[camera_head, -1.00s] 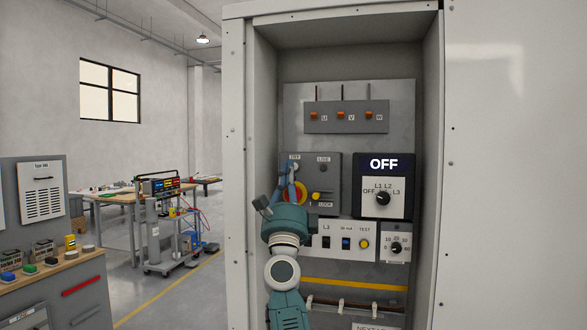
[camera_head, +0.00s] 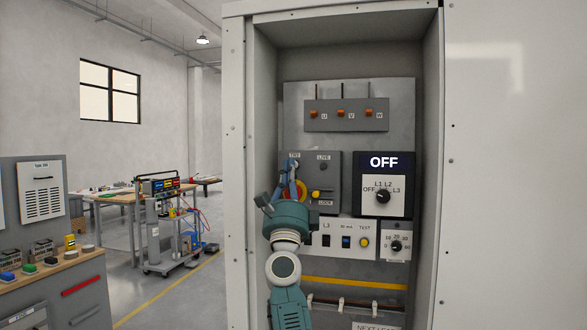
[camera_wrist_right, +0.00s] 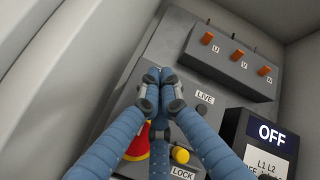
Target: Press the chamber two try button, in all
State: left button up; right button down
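A grey panel (camera_head: 330,170) inside the open cabinet carries a small label at its upper left that seems to read TRY, a LIVE label, a yellow button (camera_head: 316,194) by a LOCK label, and a red-and-yellow rotary handle (camera_head: 301,191). My right gripper (camera_head: 291,165) is in front of the panel's left side, its fingertips just below the upper-left label. In the right wrist view its fingertips (camera_wrist_right: 160,76) meet with nothing visible between them. The try button itself is hidden behind the fingers; contact cannot be told. My left gripper is not in view.
The cabinet's left wall (camera_head: 240,150) stands close beside my right arm. Right of the panel is a display reading OFF (camera_head: 384,162) above a selector knob (camera_head: 383,197). Below is a strip with a TEST button (camera_head: 364,242). A workbench (camera_head: 55,270) stands at left.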

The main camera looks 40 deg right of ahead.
jog(key=shift+w+d+r+b, duration=0.1)
jog(key=shift+w+d+b, duration=0.25)
jog(key=shift+b, duration=0.15)
dwell(0.7)
jog(key=shift+s+a, duration=0.1)
jog(key=shift+s+a+p, duration=0.55)
jog(key=shift+p, duration=0.3)
jog(key=s+a+p, duration=0.3)
jog(key=shift+s+a+p, duration=0.1)
jog(key=shift+a+p, duration=0.3)
dwell(0.7)
